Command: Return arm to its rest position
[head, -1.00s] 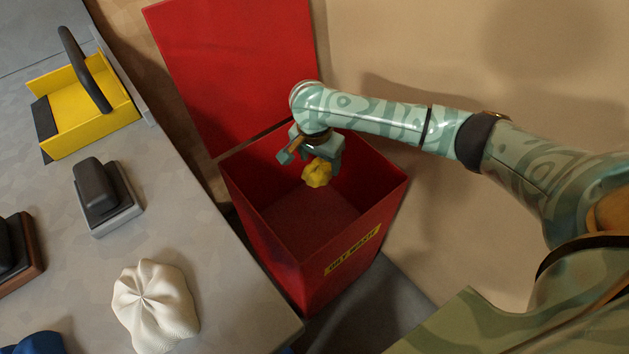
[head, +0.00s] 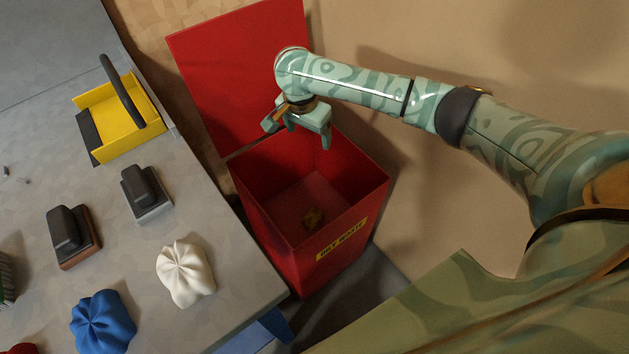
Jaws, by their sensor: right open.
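My right arm reaches in from the right side of the head view, over the open red bin. My right gripper (head: 303,130) is open and empty, just above the bin's back rim. The red bin (head: 312,250) stands beside the table, with a yellow label on its front wall and its red lid (head: 235,65) raised behind it. My left gripper is not in view.
The grey table (head: 215,290) fills the left. On it are a yellow tray with a dark handle (head: 120,120), two dark-topped blocks (head: 147,192) (head: 72,237), a white cloth (head: 186,273) and a blue cloth (head: 103,322). Open floor lies right of the bin.

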